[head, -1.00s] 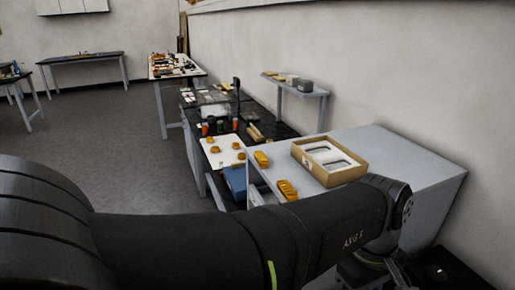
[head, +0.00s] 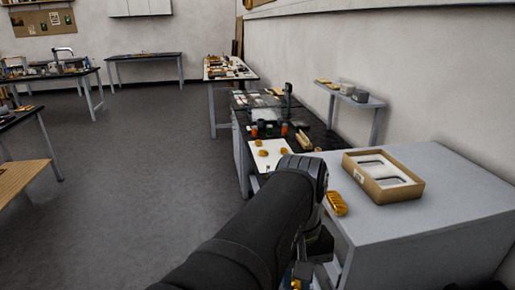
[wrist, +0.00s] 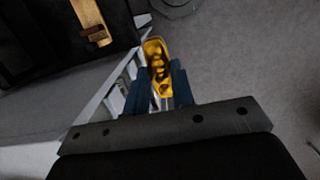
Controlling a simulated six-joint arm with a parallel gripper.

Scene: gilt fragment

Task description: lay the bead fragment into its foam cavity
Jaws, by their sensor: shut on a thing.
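In the wrist view, my gripper (wrist: 158,88) has its dark blue fingers shut on a gold carved fragment (wrist: 157,60), which sticks out past the fingertips. It hangs over the floor, beside the edge of a grey bench. I take it for the bead fragment. A bit of gold (head: 297,284) shows at the bottom edge of the head view, mostly hidden below my arm. The open box (head: 411,190) stands on the grey cabinet, to the right of my arm. Its white foam (head: 385,167) has two dark-outlined cavities, and I see nothing gold in them.
Another gold piece (head: 337,203) lies on the grey cabinet (head: 450,205) left of the box. A white board (head: 268,164) with gold pieces lies on the dark bench beyond my arm. The floor (head: 130,190) at left is open.

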